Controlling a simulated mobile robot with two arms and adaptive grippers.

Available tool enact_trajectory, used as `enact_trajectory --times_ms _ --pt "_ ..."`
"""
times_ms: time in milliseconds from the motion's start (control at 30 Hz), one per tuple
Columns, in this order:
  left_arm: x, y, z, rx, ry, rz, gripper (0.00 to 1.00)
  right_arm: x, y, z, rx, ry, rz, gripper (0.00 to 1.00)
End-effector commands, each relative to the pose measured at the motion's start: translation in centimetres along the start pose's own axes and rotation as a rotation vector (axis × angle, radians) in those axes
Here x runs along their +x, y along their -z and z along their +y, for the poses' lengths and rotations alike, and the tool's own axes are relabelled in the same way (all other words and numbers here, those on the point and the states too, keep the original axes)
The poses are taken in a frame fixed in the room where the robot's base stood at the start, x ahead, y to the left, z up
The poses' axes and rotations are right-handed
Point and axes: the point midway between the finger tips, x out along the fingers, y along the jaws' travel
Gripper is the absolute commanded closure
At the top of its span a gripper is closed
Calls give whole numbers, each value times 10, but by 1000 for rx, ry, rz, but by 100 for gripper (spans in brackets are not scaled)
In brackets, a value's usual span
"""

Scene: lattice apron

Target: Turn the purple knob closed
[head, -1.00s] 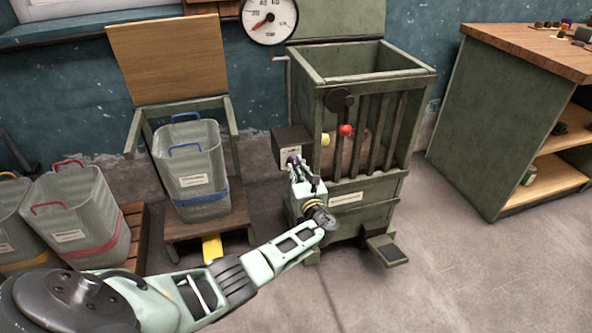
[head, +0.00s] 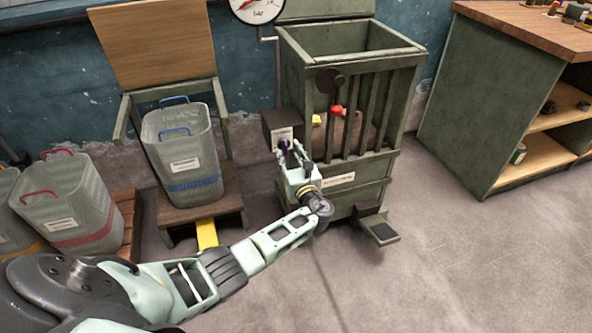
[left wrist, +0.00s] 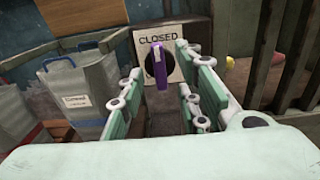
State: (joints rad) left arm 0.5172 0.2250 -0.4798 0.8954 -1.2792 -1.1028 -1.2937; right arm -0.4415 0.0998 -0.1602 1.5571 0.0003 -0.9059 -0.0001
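The purple knob (left wrist: 160,66) is on the front of a dark box at the left side of the green slatted crate. In the left wrist view it stands about upright on a black disc, under a plate (left wrist: 158,38) marked CLOSED. In the head view the knob (head: 283,144) shows small, just beyond my left gripper (head: 290,152). In the left wrist view the left gripper's fingers (left wrist: 155,95) are apart, either side of the line to the knob, with nothing between them. Contact with the knob cannot be made out. My right gripper is in no view.
The green slatted crate (head: 345,85) holds a red and a yellow item. A grey bin with a blue band (head: 192,165) stands on a wooden chair to the left. A red-banded bin (head: 72,205) is farther left. A workbench (head: 480,100) stands right. Floor in front is clear.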

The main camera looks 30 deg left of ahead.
Motion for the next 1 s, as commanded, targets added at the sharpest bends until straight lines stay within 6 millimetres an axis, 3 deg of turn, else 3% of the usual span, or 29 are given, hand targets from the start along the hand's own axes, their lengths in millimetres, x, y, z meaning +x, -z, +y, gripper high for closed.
enact_trajectory --times_ms 300,500,1000 --pt "-67 2 0 0 3 4 69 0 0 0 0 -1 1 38" --pt "-95 1 0 0 1 3 69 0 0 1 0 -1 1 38" --pt "-102 1 0 1 0 2 69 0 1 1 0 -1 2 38"
